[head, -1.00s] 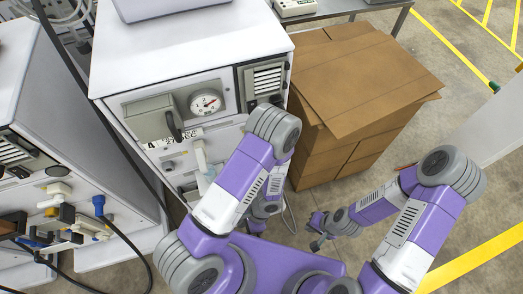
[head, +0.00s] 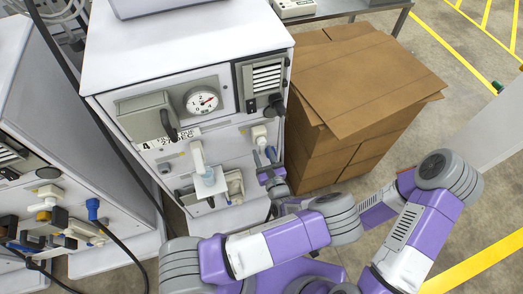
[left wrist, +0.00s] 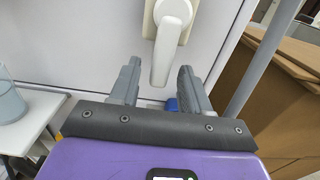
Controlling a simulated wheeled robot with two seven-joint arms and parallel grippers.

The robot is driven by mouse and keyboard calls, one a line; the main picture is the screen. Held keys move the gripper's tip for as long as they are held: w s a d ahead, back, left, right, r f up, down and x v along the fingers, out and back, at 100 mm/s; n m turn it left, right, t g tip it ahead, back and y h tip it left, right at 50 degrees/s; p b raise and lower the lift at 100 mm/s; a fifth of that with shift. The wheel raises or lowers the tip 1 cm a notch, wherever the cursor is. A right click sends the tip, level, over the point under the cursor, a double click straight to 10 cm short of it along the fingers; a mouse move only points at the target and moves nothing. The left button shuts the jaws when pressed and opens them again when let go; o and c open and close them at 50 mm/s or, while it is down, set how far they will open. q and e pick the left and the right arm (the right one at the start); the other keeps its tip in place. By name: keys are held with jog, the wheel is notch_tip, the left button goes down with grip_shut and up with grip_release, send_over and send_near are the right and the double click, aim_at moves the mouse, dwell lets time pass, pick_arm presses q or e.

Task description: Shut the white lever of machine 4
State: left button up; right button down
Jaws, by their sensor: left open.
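Machine 4 (head: 185,75) is a white cabinet with a dial and a "4" label on its front. A white lever on a pale mount (head: 259,134) sits on the right of its front panel. In the left wrist view this lever (left wrist: 165,50) hangs downward, its lower end between my open fingertips, with gaps on both sides. My left gripper (head: 266,160) is just below the lever's mount; it also shows in the left wrist view (left wrist: 157,85). A second white fitting (head: 197,155) is further left on the panel. My right gripper is hidden behind my left arm.
A light-blue cup (head: 208,178) stands under the second fitting, left of my left gripper. Cardboard boxes (head: 370,80) stand close on the right of machine 4. Another machine (head: 25,150) with hoses and a blue connector is at left.

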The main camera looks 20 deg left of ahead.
pick_arm(q)
jog(key=shift+x, duration=1.05)
jog(key=shift+c, duration=0.3)
grip_shut()
